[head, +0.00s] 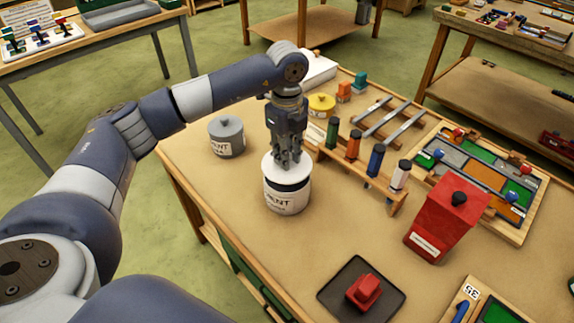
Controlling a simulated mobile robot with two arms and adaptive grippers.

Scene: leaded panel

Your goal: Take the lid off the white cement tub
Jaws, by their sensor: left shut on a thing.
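The white cement tub (287,200) stands upright on the workbench, with a label reading "...ENT" on its front. Its white lid (270,168) is directly over it, and a dark band shows between the lid and the white wall. The lid looks slightly raised, but I cannot tell if it still touches the rim. My left gripper (287,158) points straight down over the lid and is shut on its knob, which the fingers hide. My right gripper is not in view.
A rack of coloured-handled tools (373,183) is close on the right. A red box (447,218) and a dark tray (338,288) stand nearer the front. The bench's left front is clear.

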